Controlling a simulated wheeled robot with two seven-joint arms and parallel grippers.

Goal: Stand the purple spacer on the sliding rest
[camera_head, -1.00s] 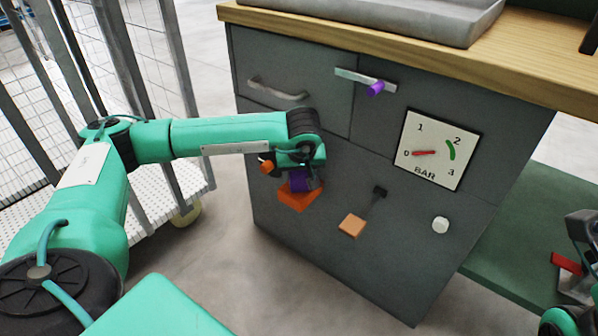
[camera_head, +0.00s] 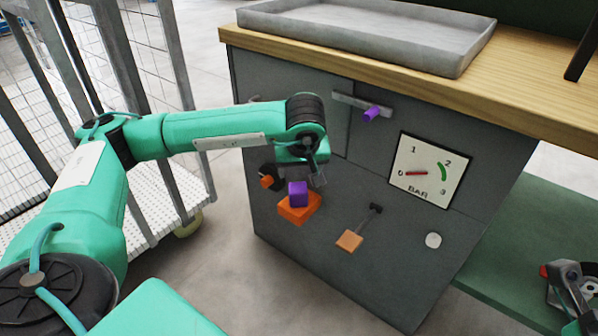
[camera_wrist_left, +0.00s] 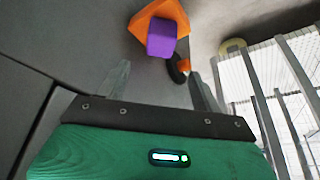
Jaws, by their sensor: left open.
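The purple spacer (camera_head: 298,194) is a small block standing on the orange sliding rest (camera_head: 297,212) on the front of the grey cabinet. Both also show in the left wrist view, the spacer (camera_wrist_left: 162,38) lying against the rest (camera_wrist_left: 143,20). My left gripper (camera_head: 315,178) is open, just above and beside the spacer, with nothing between its fingers. In the left wrist view its two fingers (camera_wrist_left: 170,68) are apart and the spacer is beyond them.
An orange knob (camera_head: 267,181) on a dark wheel sits left of the rest. A purple cylinder (camera_head: 370,114) sticks out from a metal bar above. A light orange lever pad (camera_head: 349,240), a white button (camera_head: 433,240) and a gauge (camera_head: 428,170) are to the right. A metal fence stands left.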

